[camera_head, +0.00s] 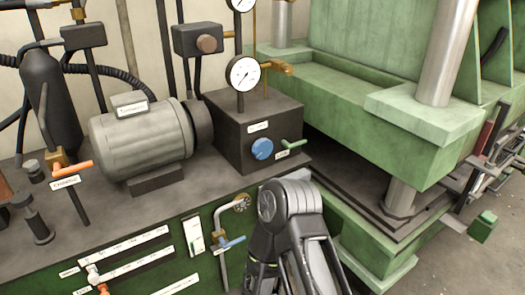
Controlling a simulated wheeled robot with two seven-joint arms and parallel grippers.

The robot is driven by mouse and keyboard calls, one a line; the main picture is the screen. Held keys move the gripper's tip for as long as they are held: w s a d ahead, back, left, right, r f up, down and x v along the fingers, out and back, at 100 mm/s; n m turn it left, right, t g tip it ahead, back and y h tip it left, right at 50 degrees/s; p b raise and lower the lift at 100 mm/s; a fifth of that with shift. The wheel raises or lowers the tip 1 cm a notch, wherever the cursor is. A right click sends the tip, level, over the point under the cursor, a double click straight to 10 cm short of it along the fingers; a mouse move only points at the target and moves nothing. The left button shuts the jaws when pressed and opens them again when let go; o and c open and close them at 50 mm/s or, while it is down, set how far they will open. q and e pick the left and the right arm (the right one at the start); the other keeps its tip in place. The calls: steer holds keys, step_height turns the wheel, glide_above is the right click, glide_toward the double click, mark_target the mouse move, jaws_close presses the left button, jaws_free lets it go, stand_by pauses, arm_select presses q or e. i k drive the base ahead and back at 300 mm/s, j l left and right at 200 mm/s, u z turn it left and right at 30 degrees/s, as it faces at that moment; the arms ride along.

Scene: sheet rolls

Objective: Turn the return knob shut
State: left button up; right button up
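A round blue knob (262,148) sits on the front of a dark box-shaped unit (238,125). A small label is above it, too small to read. A green-handled lever (291,145) with its own label sticks out just right of the knob. I cannot tell from the labels which one is the return knob. One of my arms rises from the bottom edge, right of the middle. Its rounded dark joint is below the box and apart from the knob and lever in the picture. No gripper fingers show, and my other arm is out of view.
A grey motor (140,140) stands left of the box. A gauge (242,73) rises above the box. An orange-handled valve (72,170) is at the left. A blue-handled valve (230,243) is on the green front panel. A large green press (385,110) fills the right.

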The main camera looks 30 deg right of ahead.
mark_target(262, 148)
steer(key=l+u, duration=0.2)
steer(key=l, duration=1.55)
steer(key=l+u, duration=0.2)
steer(key=l, duration=1.55)
steer(key=k, duration=0.1)
